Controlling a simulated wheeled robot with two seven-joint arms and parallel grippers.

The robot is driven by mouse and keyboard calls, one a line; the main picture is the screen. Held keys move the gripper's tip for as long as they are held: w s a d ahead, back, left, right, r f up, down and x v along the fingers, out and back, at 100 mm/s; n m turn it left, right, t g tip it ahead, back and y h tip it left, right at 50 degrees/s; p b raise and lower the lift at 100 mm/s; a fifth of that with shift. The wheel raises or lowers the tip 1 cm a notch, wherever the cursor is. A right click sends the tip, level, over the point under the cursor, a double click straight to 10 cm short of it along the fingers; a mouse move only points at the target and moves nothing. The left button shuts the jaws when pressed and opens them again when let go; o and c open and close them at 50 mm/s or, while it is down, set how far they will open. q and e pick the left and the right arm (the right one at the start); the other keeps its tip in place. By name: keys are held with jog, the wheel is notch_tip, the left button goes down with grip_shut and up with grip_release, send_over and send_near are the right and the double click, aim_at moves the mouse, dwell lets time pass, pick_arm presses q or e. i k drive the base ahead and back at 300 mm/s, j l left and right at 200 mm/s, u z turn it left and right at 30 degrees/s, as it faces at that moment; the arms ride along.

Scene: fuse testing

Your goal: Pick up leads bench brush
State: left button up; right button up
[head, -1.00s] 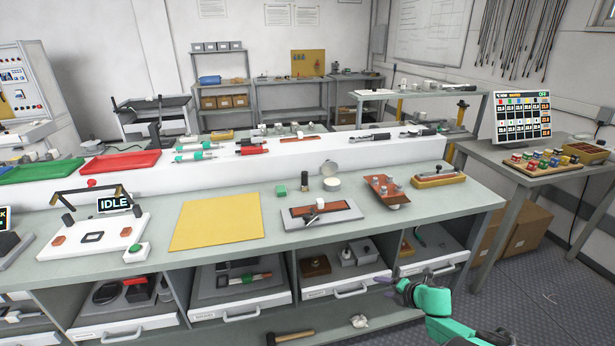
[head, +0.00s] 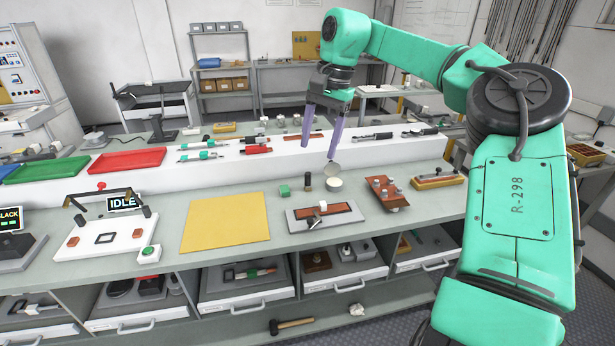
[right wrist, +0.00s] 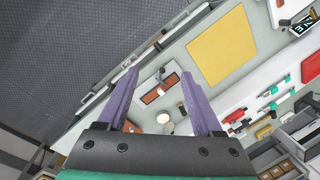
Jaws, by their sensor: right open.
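I cannot surely pick out the leads bench brush; small tools lie in the open drawers under the bench, too small to name firmly. My right gripper (head: 318,150) is raised over the back of the bench, fingers pointing down, open and empty. In the right wrist view, its two purple fingers (right wrist: 160,74) are apart with nothing between them. My left gripper is not in view.
The grey bench holds a yellow mat (head: 225,222), a small plate with a red-brown strip (head: 327,215), a round white dish (head: 334,184) and a wooden block (head: 438,178). Red (head: 127,160) and green (head: 45,170) trays sit on the raised white shelf. A hammer (head: 291,325) lies below.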

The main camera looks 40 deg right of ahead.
aim_at(308, 186)
jog(key=i+l, duration=1.05)
jog(key=l, duration=0.3)
